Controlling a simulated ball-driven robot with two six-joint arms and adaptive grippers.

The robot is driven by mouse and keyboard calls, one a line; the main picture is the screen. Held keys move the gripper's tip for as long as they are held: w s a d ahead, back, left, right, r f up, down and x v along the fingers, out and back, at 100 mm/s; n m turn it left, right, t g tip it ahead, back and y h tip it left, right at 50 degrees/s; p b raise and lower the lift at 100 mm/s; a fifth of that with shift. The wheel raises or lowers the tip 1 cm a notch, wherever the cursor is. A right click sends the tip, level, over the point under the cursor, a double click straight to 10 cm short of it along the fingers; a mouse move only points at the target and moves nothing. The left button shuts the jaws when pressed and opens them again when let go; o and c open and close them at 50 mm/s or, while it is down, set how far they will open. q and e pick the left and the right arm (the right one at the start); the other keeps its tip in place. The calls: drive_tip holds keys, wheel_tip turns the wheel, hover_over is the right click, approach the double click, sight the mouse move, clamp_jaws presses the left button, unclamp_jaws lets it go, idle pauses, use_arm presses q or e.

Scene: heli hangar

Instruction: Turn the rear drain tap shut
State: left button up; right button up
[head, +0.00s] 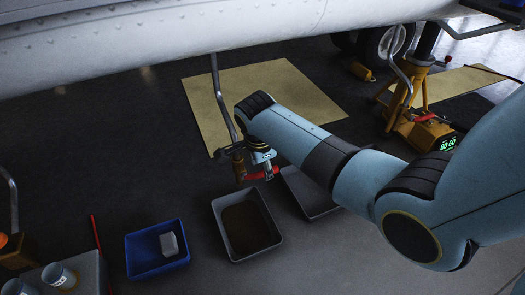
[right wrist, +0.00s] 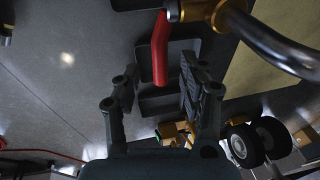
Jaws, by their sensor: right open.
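A brass drain tap (head: 238,163) hangs at the lower end of a bent metal pipe (head: 217,95) under the white fuselage. Its red lever (head: 262,175) sticks out to the right in the head view. The tap body (right wrist: 200,10) shows at the top of the right wrist view, and the red lever (right wrist: 159,50) points down from it. My right gripper (head: 266,163) is open beside the tap. In the wrist view its fingers (right wrist: 160,92) stand on either side of the lever's end; contact cannot be told. My left gripper is out of view.
A grey tray with brown liquid (head: 218,212) stands below the tap. A blue tray (head: 134,262) is left of it, another grey tray (head: 294,182) right. A yellow mat (head: 290,90) lies behind. A yellow jack stand (head: 408,100) and a wheel (head: 392,42) are at right.

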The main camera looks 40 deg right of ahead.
drive_tip(key=v, duration=0.7)
idle(0.3)
